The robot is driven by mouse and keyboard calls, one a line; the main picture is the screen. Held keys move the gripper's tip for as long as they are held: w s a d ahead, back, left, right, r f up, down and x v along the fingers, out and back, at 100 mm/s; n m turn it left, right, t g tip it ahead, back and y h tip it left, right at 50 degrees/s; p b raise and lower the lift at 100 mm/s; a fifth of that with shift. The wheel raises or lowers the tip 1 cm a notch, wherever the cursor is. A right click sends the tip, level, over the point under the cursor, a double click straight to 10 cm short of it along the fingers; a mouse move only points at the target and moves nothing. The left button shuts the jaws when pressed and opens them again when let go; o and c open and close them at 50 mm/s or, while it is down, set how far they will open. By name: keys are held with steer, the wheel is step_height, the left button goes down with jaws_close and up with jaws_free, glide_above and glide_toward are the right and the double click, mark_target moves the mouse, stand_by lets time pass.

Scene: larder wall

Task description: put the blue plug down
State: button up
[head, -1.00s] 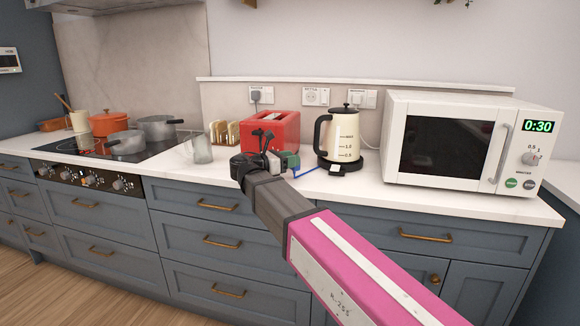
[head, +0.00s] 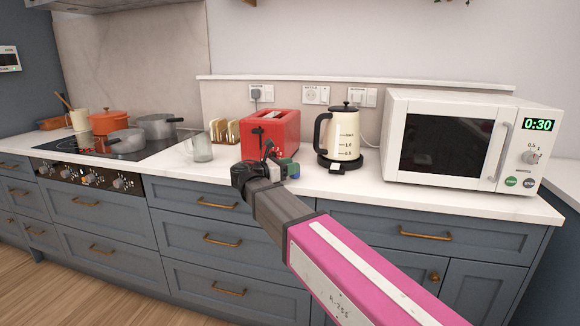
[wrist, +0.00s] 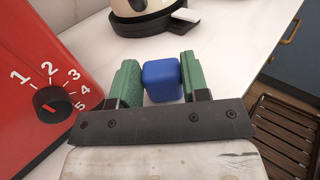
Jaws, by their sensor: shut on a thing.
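The blue plug (wrist: 162,80) is a rounded blue block between the two green fingers in the wrist view. My gripper (wrist: 161,84) is shut on it. In the head view my gripper (head: 287,169) is at the counter's front part, in front of the red toaster; the plug is mostly hidden there by the gripper. The white counter (wrist: 210,48) lies under and beyond the plug. I cannot tell whether the plug touches it.
The red toaster (head: 270,126) stands close on the left, its dial facing the gripper in the wrist view (wrist: 52,104). The cream kettle (head: 343,135) stands behind to the right, the microwave (head: 450,145) farther right. A clear jug (head: 199,148) is left. Counter between toaster and kettle is bare.

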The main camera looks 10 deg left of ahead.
steer(key=o, duration=1)
steer(key=shift+f, duration=0.25)
steer(key=shift+r, duration=0.25)
steer(key=v, duration=1.2)
steer(key=shift+r, duration=0.45)
